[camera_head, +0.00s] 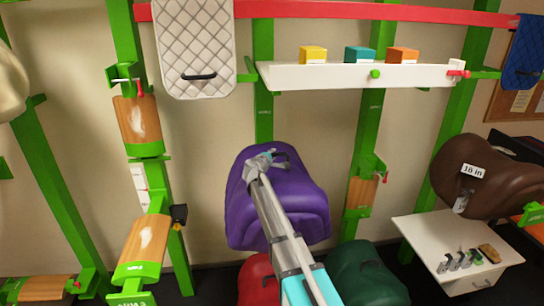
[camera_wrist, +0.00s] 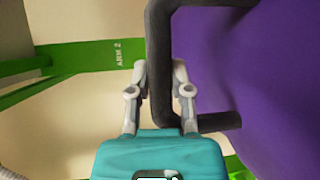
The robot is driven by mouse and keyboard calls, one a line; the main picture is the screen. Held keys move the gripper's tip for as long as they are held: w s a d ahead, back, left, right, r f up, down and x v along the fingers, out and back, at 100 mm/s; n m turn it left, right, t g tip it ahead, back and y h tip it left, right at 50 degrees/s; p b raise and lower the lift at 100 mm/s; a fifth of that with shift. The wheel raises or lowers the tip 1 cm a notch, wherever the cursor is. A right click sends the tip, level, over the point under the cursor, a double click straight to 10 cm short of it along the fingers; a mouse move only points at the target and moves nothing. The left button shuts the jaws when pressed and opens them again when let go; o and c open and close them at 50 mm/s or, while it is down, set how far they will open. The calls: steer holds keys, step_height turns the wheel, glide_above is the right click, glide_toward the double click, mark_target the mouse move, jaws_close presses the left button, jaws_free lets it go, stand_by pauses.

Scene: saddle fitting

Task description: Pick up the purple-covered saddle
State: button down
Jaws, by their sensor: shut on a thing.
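The purple-covered saddle (camera_head: 295,208) is in the middle of the head view, in front of a green post. In the wrist view its purple cover (camera_wrist: 275,75) fills the right side. A dark bar-shaped handle (camera_wrist: 160,60) stands out from the cover. My gripper (camera_wrist: 158,80) is shut on this handle, with the bar between its fingers. In the head view my gripper (camera_head: 262,162) is at the upper part of the saddle, and my arm covers part of the cover. Whether the saddle rests on a support behind it is hidden.
A red item (camera_head: 256,281) and a dark green item (camera_head: 365,275) are below. A brown saddle (camera_head: 475,178) is at right above a white cabinet (camera_head: 425,232). A white shelf (camera_head: 340,76) with several coloured boxes and a quilted pad (camera_head: 197,45) are above.

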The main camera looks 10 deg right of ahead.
steer(key=shift+r+p, duration=2.85)
steer(key=shift+r, duration=0.45)
steer(key=shift+s, duration=0.15)
